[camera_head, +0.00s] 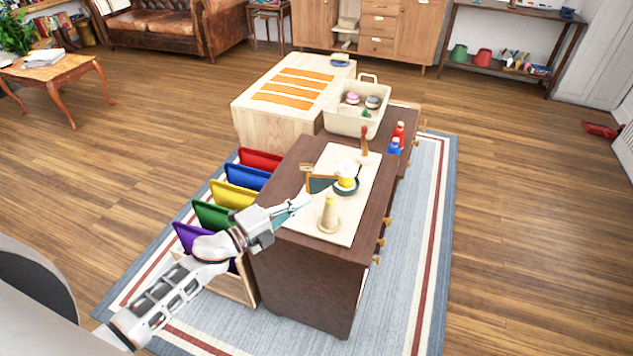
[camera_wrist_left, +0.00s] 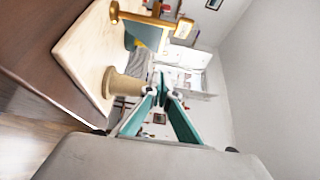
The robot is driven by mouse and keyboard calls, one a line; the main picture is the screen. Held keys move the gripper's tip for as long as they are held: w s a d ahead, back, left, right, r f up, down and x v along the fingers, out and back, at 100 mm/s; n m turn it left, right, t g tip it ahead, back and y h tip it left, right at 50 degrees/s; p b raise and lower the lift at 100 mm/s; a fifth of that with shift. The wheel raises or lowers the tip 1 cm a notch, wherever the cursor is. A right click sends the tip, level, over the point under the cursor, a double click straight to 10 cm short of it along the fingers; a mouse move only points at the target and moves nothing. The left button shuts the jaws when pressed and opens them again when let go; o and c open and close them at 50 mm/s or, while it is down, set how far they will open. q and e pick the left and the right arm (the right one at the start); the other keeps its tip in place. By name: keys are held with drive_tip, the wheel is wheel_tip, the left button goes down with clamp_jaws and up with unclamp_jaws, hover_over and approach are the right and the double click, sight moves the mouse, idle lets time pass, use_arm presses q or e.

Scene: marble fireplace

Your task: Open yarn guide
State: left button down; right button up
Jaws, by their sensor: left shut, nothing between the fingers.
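What looks like the yarn guide is a dark green plate (camera_head: 320,184) with a brass-coloured bar at its top, over the pale board on the dark cabinet. In the left wrist view its gold bar (camera_wrist_left: 150,18) is at the top, with the green plate (camera_wrist_left: 132,37) beneath. I cannot tell how far it is open. My left gripper (camera_head: 306,198) is shut and empty, at the board's left edge, just in front of the guide and apart from it. Its teal fingers (camera_wrist_left: 162,78) meet at the tips, beside a tan cone (camera_wrist_left: 122,85). My right gripper is not in view.
The cream cone (camera_head: 328,217) stands near the board's front. A wooden peg (camera_head: 364,142) is behind. A cream basket (camera_head: 342,124) stands beyond. Coloured folders (camera_head: 233,195) fill a rack left of the cabinet.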

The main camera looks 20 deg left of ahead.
sight(329, 176)
use_arm(q)
drive_tip(key=x, duration=0.5)
drive_tip(key=shift+w, duration=0.15)
drive_tip(key=shift+w+a, duration=0.15)
drive_tip(key=shift+w, duration=0.4)
drive_tip(key=shift+w+a, duration=0.2)
drive_tip(key=shift+w, duration=0.35)
drive_tip(key=shift+w+a, duration=0.15)
drive_tip(key=shift+w, duration=0.55)
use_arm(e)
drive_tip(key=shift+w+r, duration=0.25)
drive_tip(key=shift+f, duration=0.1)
